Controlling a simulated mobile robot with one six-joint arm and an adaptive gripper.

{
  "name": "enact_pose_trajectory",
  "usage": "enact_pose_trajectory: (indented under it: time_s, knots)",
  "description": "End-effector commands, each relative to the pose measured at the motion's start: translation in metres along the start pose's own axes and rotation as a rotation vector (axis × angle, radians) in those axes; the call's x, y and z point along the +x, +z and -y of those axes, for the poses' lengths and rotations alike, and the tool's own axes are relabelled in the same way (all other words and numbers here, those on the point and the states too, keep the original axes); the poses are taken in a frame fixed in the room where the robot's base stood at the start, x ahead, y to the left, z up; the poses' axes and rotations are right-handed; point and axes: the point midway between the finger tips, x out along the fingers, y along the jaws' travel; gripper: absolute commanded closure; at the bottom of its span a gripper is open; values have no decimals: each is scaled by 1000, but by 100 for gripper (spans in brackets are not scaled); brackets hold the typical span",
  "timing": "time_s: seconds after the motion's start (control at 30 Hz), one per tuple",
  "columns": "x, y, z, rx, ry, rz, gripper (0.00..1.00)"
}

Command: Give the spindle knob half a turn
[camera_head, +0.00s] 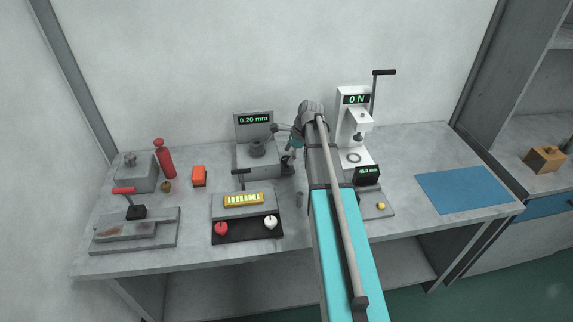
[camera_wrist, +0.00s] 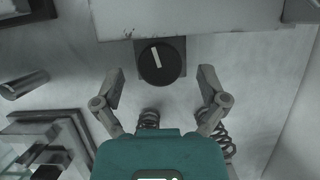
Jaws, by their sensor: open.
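The spindle knob (camera_wrist: 160,63) is a round black knob with a white pointer mark, set on a grey square base. The mark stands close to upright in the wrist view, its top leaning slightly left. My gripper (camera_wrist: 161,80) is open and empty. In the head view my gripper (camera_head: 289,157) is beside the grey machine (camera_head: 243,156) with the 0.20 mm display; the knob is hidden there.
A black tray (camera_head: 247,233) is at the front. The blue mat (camera_head: 465,189) at right is bare.

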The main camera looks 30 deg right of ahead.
Motion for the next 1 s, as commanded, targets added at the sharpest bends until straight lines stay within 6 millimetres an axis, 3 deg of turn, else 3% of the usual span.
enact_pose_trajectory:
  time_s: [0.23, 0.73, 0.77, 1.0]
  knots:
    - [18, -1, 0, 0, 0, 0, 8]
    - [21, 0, 0, 1, 0, 0, 8]
    - [21, 0, 0, 1, 0, 0, 10]
    - [21, 0, 0, 1, 0, 0, 54]
